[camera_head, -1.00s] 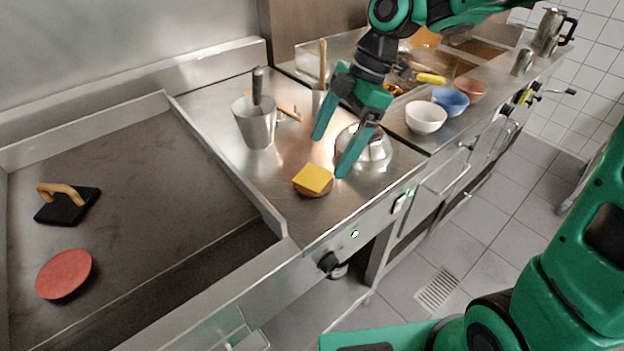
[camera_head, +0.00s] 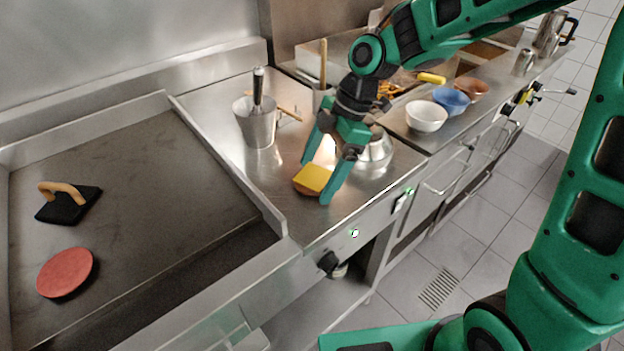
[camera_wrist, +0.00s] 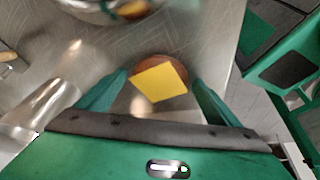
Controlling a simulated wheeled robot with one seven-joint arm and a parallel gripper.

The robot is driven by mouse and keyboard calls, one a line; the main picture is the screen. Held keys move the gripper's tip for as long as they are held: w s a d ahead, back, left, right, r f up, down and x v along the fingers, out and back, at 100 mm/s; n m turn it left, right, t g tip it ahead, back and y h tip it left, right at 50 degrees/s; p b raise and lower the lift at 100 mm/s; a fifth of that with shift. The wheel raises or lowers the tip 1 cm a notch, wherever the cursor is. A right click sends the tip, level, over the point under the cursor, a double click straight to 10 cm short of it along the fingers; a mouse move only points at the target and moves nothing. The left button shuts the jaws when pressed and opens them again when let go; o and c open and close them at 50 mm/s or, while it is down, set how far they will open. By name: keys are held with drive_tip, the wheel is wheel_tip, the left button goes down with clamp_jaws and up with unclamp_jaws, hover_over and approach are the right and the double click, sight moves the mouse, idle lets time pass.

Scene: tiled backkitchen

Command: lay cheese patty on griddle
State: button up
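The cheese patty (camera_head: 313,179) is a brown round patty with a square yellow cheese slice on top. It lies on the steel counter to the right of the griddle (camera_head: 150,160). My gripper (camera_head: 313,180) is open, with its two green fingers on either side of the patty, low over the counter. In the wrist view the cheese patty (camera_wrist: 160,80) sits between the spread fingertips (camera_wrist: 160,85), with gaps showing on both sides. The griddle is a wide dark flat plate with raised steel edges.
On the griddle lie a red patty (camera_head: 65,272) and a black press with a wooden handle (camera_head: 68,200); its middle is clear. A steel pot with utensils (camera_head: 258,122) and a rounded steel object (camera_head: 374,150) stand near my gripper. Bowls (camera_head: 426,116) stand further right.

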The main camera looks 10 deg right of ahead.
drive_tip(key=c, duration=1.1)
drive_tip(key=shift+r, duration=0.15)
